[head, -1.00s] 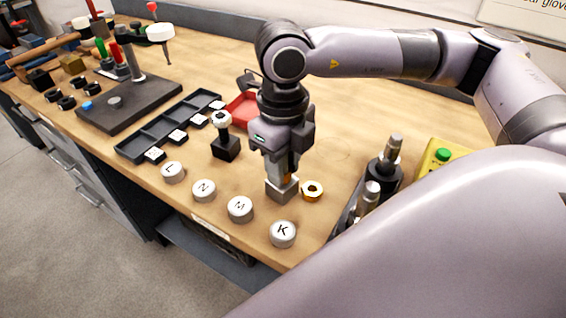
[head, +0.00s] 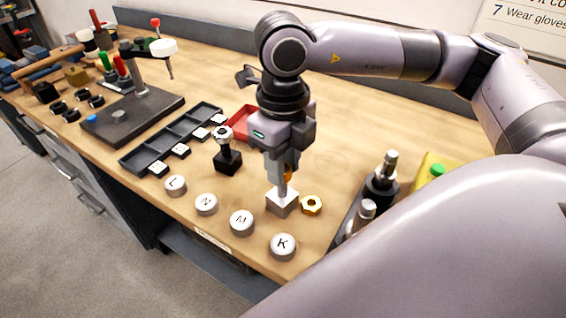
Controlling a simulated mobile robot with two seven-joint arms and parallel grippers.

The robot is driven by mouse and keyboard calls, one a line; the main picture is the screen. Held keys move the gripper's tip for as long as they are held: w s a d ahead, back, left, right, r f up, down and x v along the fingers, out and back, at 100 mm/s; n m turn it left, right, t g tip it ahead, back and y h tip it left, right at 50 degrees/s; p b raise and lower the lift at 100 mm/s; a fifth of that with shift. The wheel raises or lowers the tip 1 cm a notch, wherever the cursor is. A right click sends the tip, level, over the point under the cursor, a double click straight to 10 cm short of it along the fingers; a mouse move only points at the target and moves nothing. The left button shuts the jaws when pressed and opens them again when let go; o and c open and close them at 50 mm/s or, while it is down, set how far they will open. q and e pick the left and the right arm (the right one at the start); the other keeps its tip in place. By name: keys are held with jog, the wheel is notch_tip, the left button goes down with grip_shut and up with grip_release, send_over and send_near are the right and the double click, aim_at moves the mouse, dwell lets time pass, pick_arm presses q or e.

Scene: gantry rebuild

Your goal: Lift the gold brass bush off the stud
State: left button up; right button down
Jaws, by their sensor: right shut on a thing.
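The stud (head: 283,191) stands upright on a pale metal block (head: 281,204) on the bench. My right gripper (head: 284,174) points down directly above the block and is shut on the gold brass bush (head: 288,174). Only a sliver of the bush shows between the fingers; the rest is hidden. The lower stud is bare below the fingertips. Its top runs up behind or between the fingers, so I cannot tell whether the bush still surrounds it. My left gripper is not in view.
A gold hexagonal nut (head: 311,205) lies just right of the block. Round lettered weights, including K (head: 283,246), line the front edge. A black stand (head: 228,160), a compartment tray (head: 135,160) and a red tray (head: 241,121) stand left. Dark fixtures (head: 380,185) stand right.

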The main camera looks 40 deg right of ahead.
jog(key=shift+r+p, duration=0.85)
jog(key=shift+r, duration=0.8)
jog(key=shift+d, duration=0.1)
